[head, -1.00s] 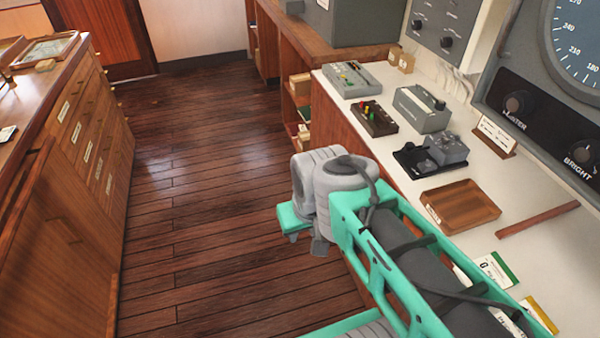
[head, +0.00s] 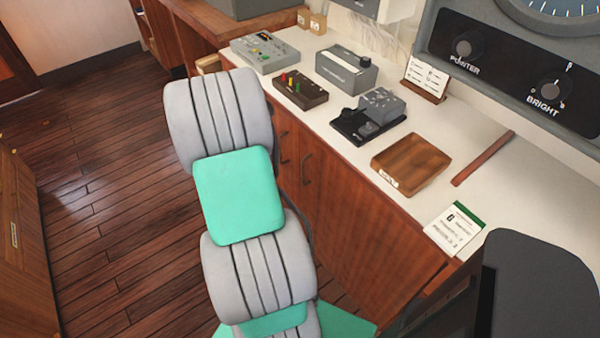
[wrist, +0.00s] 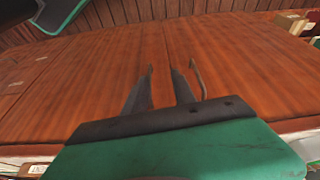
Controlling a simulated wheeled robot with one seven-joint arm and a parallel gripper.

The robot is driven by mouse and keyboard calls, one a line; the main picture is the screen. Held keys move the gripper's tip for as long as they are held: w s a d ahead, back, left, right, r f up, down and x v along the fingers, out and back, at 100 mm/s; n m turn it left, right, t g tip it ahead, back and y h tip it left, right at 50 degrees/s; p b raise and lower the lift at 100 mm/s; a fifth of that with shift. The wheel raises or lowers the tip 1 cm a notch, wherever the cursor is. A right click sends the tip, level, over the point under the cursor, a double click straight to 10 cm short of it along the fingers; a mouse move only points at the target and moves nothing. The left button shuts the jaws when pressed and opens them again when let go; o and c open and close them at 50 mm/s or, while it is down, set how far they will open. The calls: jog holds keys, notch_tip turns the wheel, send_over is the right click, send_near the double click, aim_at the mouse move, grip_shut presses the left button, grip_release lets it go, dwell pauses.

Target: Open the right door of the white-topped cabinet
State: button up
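The white-topped cabinet (head: 480,140) runs along the right in the head view, with reddish wooden doors below. Two slim upright handles show there, the left handle (head: 283,148) and the right handle (head: 305,168). The wrist view is turned over, with the floor at the top, so the right door (wrist: 90,80) lies on its left side. My gripper (wrist: 161,76) is open in front of the doors. One finger's tip is at or very near the right door's handle (wrist: 150,69); the other points between the two handles. Contact cannot be told. In the head view my arm hides the gripper.
A grey console (head: 500,60) rises behind. Wooden floor (head: 100,220) is clear left of the cabinet; drawers (head: 22,250) stand far left.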

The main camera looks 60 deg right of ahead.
jog(key=s+d+f+m+g, duration=0.1)
jog(key=s+d+f+m, duration=0.25)
jog(key=s+d, duration=0.2)
send_over(303, 184)
notch_tip(303, 184, down, 7)
jog(key=shift+w+d+f, duration=0.15)
jog(key=shift+f, duration=0.05)
grip_shut()
dwell(0.9)
